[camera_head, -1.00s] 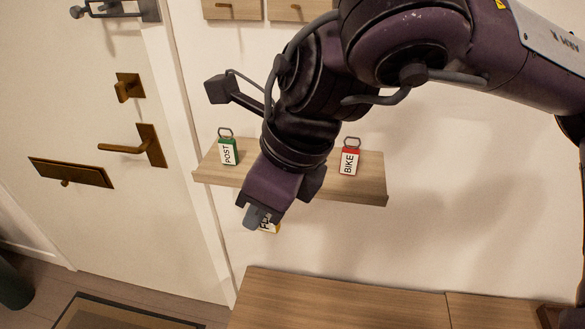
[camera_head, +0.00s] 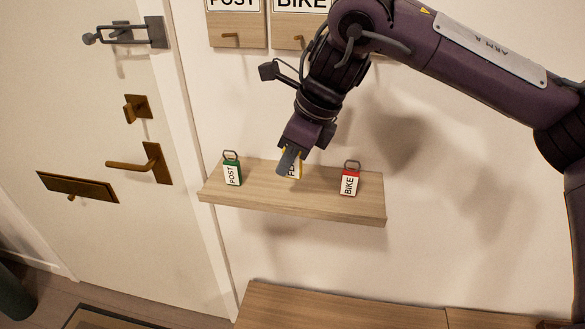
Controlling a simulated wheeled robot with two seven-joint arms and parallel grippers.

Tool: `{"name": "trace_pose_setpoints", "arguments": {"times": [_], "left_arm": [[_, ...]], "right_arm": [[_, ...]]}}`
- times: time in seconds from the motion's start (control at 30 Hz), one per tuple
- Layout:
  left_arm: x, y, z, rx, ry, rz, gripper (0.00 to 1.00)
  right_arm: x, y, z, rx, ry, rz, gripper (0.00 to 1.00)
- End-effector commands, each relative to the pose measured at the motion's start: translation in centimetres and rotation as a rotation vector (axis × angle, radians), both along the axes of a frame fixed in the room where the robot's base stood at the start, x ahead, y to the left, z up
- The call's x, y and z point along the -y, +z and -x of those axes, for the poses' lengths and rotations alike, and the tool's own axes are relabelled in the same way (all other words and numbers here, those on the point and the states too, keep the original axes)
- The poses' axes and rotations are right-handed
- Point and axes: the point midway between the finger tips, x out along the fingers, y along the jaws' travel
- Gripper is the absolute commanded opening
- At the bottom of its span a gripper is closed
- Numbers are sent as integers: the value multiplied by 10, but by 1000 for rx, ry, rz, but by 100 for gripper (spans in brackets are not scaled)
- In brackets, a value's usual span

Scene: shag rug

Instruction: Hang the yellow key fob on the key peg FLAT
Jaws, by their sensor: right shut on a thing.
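My right gripper (camera_head: 290,160) is shut on the yellow key fob (camera_head: 294,168), in the middle of the head view. The fob's white label and a little yellow edge show; the fingers hide most of it. The fob is at about the height of the shelf top in the picture, between two other fobs. I cannot tell whether it touches the shelf. Two pegs show at the top, under plates reading POST (camera_head: 236,25) and BIKE (camera_head: 298,25). No peg plate reading FLAT is in view. My left gripper is not in view.
A wooden shelf (camera_head: 270,204) on the wall carries a green POST fob (camera_head: 232,170) at left and a red BIKE fob (camera_head: 349,180) at right. A door with brass handle (camera_head: 140,163) is at left. A wooden cabinet top (camera_head: 340,308) lies below.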

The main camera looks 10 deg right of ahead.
Motion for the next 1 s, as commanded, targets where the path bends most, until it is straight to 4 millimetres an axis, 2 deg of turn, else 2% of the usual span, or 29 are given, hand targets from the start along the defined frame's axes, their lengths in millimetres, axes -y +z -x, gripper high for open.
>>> {"name": "trace_pose_setpoints", "arguments": {"times": [0.17, 0.2, 0.3, 0.57, 0.73, 1.0], "left_arm": [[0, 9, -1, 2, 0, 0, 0], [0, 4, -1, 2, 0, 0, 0], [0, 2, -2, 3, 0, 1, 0], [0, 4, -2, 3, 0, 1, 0], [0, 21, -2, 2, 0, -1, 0], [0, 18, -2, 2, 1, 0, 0]], "right_arm": [[14, 1, -33, -2, -3, -1, 0], [13, -12, -30, -5, 2, 0, 0], [13, -25, -29, -3, 1, 0, 0], [13, -43, -29, -3, 0, 1, 0], [14, -62, -32, -3, 1, 1, 0], [14, -67, -33, 0, 1, 0, 0]]}}
